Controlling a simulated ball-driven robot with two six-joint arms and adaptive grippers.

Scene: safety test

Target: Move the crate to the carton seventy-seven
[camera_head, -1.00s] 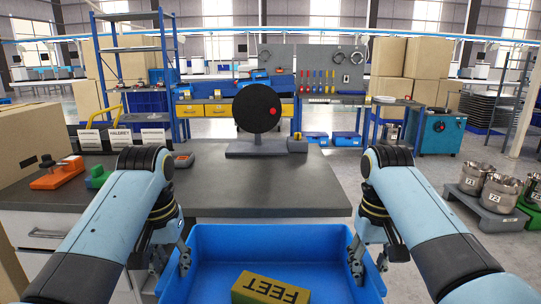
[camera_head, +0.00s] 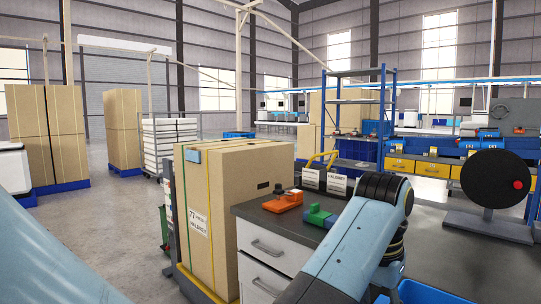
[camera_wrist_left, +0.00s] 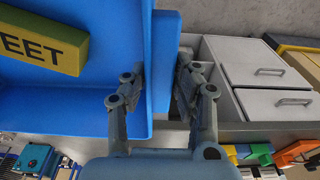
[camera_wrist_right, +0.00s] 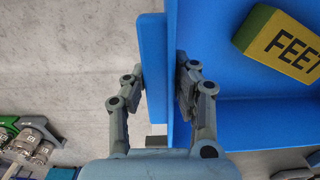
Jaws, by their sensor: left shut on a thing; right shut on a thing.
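The blue crate (camera_head: 428,293) shows only as a corner at the bottom right of the head view. My left gripper (camera_wrist_left: 160,85) is shut on one wall of the crate (camera_wrist_left: 60,108) in the left wrist view. My right gripper (camera_wrist_right: 165,88) is shut on another wall of it (camera_wrist_right: 212,45) in the right wrist view. A yellow block marked FEET (camera_wrist_left: 45,40) lies in the crate; it also shows in the right wrist view (camera_wrist_right: 285,48). A large brown carton labelled 77 (camera_head: 225,205) stands left of the workbench, with a green strap round it.
The grey workbench (camera_head: 285,222) with white drawers (camera_head: 265,262) stands between the carton and my left arm. Orange (camera_head: 285,200) and green (camera_head: 318,215) tools lie on it. Tall strapped cartons (camera_head: 48,130) stand further left on blue pallets. Open floor (camera_head: 110,220) lies left of carton 77.

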